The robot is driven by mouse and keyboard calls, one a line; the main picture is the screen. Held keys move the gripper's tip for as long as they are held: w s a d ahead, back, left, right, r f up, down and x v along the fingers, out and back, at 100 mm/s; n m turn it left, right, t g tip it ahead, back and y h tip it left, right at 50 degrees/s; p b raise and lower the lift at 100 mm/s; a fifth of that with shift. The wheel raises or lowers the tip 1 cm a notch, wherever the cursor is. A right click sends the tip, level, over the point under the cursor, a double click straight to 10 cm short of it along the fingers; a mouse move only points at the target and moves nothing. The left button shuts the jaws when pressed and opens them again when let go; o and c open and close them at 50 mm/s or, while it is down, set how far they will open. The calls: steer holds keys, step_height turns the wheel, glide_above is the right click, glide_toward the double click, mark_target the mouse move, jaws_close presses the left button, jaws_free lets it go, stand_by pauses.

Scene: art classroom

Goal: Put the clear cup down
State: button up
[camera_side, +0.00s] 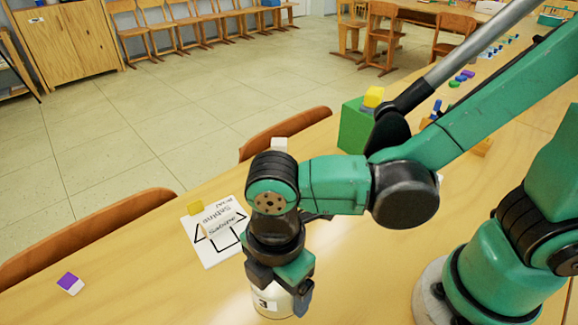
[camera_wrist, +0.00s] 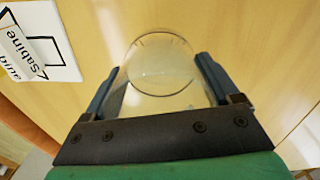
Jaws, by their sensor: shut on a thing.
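The clear cup (camera_wrist: 160,70) is between the two fingers of my gripper (camera_wrist: 157,88) in the wrist view. It is see-through, with a round rim or base outline, and wood shows behind it. In the side view my gripper (camera_side: 279,297) points down, shut on the cup (camera_side: 272,308) low over the front of the table. A dark "3" shows on or through the cup there. The fingers hide part of the cup. I cannot tell whether its bottom touches the table (camera_side: 160,285).
A purple-and-white block (camera_side: 70,284) is far left. A green box (camera_side: 356,128) stands behind. Chairs line the table's far edge.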

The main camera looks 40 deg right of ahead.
steer(key=shift+f, duration=2)
steer(key=o, duration=1)
steer(key=shift+f, duration=0.15)
steer(key=shift+o, duration=0.2)
step_height(320, 180, up, 12)
steer(key=w+d+m+t, duration=0.3)
steer(key=d+m, duration=0.6)
steer(key=w+d+m+t, duration=0.4)
steer(key=d+m, duration=0.5)
steer(key=shift+r+m, duration=0.25)
steer(key=shift+m, duration=0.15)
